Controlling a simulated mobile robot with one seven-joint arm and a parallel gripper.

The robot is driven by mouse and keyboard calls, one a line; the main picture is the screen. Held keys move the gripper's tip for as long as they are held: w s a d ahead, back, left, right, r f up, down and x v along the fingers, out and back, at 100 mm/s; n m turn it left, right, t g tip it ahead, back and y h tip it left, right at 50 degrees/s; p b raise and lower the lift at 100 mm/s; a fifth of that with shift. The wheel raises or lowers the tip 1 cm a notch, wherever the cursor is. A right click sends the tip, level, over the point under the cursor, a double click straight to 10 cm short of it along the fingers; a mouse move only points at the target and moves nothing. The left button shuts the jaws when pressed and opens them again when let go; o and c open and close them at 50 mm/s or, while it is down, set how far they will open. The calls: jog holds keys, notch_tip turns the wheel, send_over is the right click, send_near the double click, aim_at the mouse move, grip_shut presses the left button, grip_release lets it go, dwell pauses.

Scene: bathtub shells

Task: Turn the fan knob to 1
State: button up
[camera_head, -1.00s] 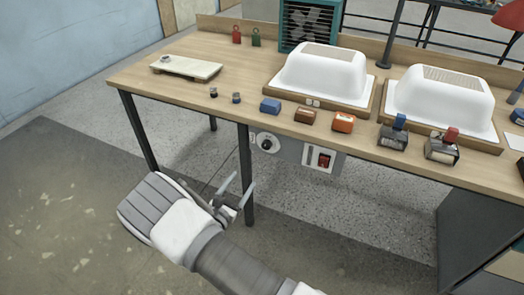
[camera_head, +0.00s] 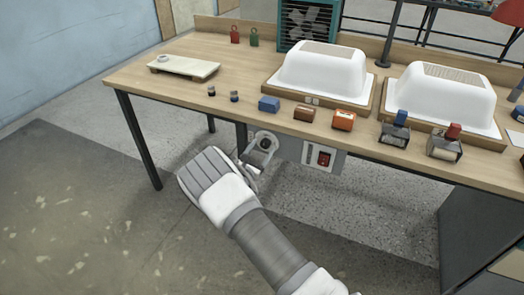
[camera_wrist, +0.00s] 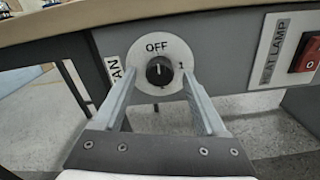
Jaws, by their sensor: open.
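The fan knob (camera_wrist: 159,71) is a black round knob on a white dial (camera_wrist: 144,50) marked OFF at the top and 1 at the right, with a FAN label beside it. Its pointer line aims up toward OFF. In the wrist view my gripper (camera_wrist: 158,86) is open, with one finger left of the knob and one right of it. I cannot tell whether the fingers touch the knob. In the head view my gripper (camera_head: 257,158) is at the panel under the table's front edge, and the dial (camera_head: 265,139) is partly hidden behind it.
A red heat lamp switch (camera_wrist: 308,53) sits on the same panel, to the right. The table edge (camera_wrist: 110,20) runs just above the knob. On the table stand two white tubs (camera_head: 322,75), several small blocks and stamps, and a teal fan (camera_head: 311,25) at the back.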

jog(key=shift+w+d, duration=0.1)
jog(key=shift+w, duration=0.15)
grip_shut()
